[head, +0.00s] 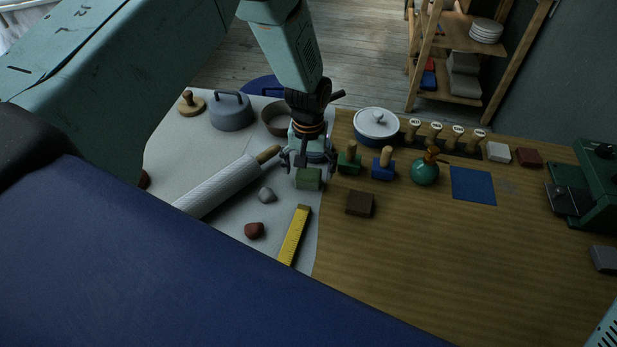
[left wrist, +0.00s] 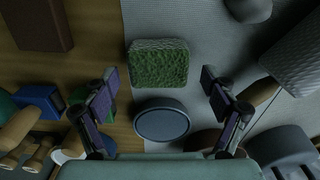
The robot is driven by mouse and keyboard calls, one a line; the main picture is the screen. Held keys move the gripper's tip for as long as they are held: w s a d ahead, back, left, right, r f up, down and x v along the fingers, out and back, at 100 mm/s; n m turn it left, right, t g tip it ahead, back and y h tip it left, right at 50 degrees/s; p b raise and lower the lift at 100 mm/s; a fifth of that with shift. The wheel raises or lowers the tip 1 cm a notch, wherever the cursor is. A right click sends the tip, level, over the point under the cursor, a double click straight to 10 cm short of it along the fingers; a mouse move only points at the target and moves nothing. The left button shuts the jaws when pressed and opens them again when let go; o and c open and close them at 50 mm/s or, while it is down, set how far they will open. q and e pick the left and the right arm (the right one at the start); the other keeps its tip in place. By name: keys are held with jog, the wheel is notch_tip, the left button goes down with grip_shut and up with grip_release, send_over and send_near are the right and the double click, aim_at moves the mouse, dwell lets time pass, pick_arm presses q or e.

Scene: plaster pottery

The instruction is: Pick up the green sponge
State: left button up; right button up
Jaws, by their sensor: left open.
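The green sponge (head: 308,179) lies near the right edge of the pale cloth (head: 230,130), in front of my left gripper in the head view. In the left wrist view the sponge (left wrist: 158,63) shows its rough green face, ahead of and between the two fingers. My left gripper (head: 307,165) points down right over the sponge, and its fingers (left wrist: 160,88) are spread wide with nothing between the pads. I cannot tell from the head view how far above the sponge the fingertips are. My right gripper is not in view.
A round dark bowl (head: 277,119) sits behind the gripper.

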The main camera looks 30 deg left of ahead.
pick_arm(q)
jog(key=shift+f, duration=0.45)
jog(key=shift+d+r, duration=0.15)
jog(key=shift+r, duration=0.05)
jog(key=shift+f, duration=0.15)
jog(key=c, duration=0.9)
jog(key=shift+c, duration=0.2)
jog(key=shift+r, duration=0.2)
